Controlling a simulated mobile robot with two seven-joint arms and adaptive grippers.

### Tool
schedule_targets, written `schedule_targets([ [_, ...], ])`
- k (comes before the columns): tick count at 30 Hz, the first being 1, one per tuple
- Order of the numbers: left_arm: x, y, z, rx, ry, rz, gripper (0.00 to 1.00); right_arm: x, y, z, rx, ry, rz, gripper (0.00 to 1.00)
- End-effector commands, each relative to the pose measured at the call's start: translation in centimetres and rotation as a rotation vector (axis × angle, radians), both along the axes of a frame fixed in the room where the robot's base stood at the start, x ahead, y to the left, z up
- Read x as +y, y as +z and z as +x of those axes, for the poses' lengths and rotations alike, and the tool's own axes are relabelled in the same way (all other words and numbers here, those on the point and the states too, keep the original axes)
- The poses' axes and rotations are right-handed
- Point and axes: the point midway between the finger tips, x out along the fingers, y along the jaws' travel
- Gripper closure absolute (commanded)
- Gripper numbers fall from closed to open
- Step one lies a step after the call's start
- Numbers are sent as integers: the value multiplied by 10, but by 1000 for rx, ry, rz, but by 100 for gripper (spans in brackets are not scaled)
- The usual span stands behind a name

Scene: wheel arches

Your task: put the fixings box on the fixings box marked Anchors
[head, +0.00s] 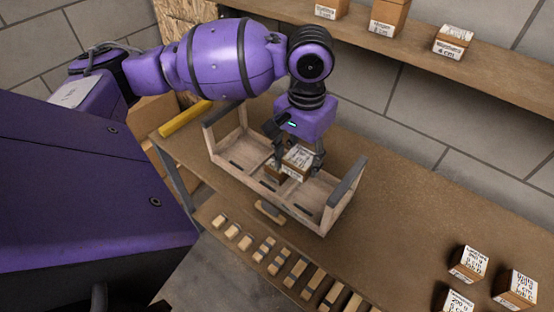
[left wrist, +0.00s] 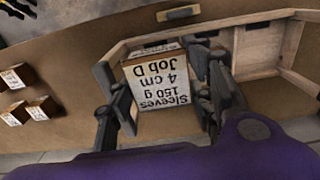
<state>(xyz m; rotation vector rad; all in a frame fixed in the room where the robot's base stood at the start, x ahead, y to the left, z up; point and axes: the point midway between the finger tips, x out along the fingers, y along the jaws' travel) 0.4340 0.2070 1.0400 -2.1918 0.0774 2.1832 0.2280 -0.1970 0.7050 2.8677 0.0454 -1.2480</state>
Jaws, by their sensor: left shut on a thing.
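My left gripper (head: 296,160) is shut on a small fixings box (head: 299,158). In the left wrist view this box (left wrist: 160,85) has a white label reading Sleeves, 150 g, 4 cm, Job D, and sits between the two fingers (left wrist: 163,108). The gripper is over a wooden tray (head: 340,208) with compartments. Another small box (head: 271,168) shows partly beside and behind the held one, inside the tray; its label is mostly hidden. I cannot read Anchors on any box, and cannot tell whether the held box touches what is under it. My right gripper is not in view.
Several labelled boxes (head: 467,263) stand on the bench (head: 400,215) at lower right. More boxes (head: 388,17) stand on the wall shelf (head: 500,66). The tray's raised ends (head: 345,182) flank my gripper. A lower shelf holds wooden blocks (head: 262,249).

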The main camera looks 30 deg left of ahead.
Motion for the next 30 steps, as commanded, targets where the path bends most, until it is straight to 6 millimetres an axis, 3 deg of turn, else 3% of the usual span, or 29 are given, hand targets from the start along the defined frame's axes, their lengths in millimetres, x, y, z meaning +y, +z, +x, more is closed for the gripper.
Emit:
schedule_targets([
  [6, 38, -24, 25, 8, -2, 6, 82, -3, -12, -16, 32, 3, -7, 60],
  [11, 69, -42, 49, 8, -3, 5, 82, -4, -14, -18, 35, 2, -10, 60],
  [15, 87, -68, 62, 9, -7, 3, 82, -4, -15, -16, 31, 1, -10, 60],
  [23, 102, -90, 76, 3, -10, 2, 82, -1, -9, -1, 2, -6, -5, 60],
  [30, 109, -114, 80, 7, -10, 2, 82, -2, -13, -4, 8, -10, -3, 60],
])
